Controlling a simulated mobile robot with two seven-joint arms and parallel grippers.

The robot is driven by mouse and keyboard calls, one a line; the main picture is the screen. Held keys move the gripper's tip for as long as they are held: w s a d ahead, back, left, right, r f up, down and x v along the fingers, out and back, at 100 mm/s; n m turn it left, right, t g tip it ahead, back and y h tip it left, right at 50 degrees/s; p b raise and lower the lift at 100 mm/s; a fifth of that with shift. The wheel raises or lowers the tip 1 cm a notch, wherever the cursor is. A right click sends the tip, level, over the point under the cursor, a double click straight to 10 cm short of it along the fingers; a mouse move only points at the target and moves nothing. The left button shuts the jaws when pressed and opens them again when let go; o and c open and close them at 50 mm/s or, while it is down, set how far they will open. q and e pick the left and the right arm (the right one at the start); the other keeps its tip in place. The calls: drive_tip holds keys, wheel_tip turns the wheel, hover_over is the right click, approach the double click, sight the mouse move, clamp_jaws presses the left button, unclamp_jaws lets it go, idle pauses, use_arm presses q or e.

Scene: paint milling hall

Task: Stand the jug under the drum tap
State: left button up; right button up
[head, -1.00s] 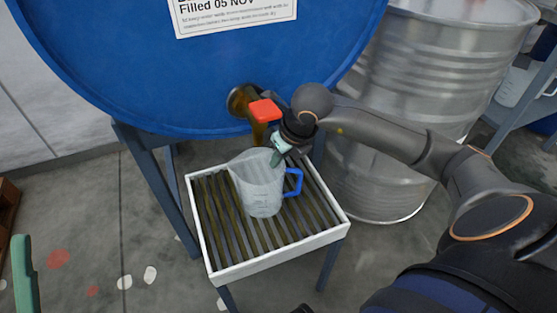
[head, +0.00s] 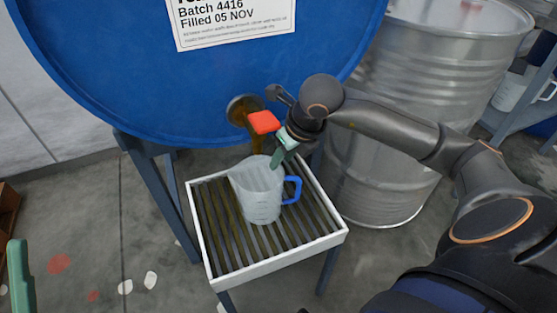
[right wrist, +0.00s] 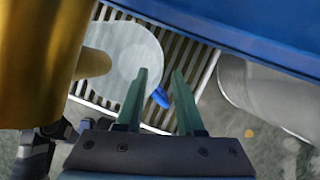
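The clear jug (head: 258,193) with a blue handle (head: 292,190) stands upright on the slatted tray (head: 283,262), below the brass drum tap (head: 256,143) with its red lever (head: 264,121). In the right wrist view, the tap (right wrist: 40,60) has its spout over the mouth of the jug (right wrist: 125,60). My right gripper (head: 277,162) is above and beside the jug's handle side. In the right wrist view, its fingers (right wrist: 161,73) are apart and empty, with the blue handle (right wrist: 160,97) beyond them. Only one finger of my left gripper (head: 21,275) shows, at the left edge.
The blue drum (head: 120,70) on its blue stand (head: 160,195) rises behind the tray. A silver metal drum (head: 385,185) stands close to the right. A blue shelf (head: 515,125) holding another jug (head: 512,90) is at the far right. The floor at the left is largely clear.

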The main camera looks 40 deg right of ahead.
use_arm(q)
drive_tip(key=shift+a+r+p, duration=0.2)
drive_tip(key=shift+r+p, duration=0.6)
drive_tip(key=shift+r, duration=0.4)
use_arm(e)
drive_tip(key=v, duration=0.7)
drive_tip(key=shift+r, duration=0.15)
idle(0.9)
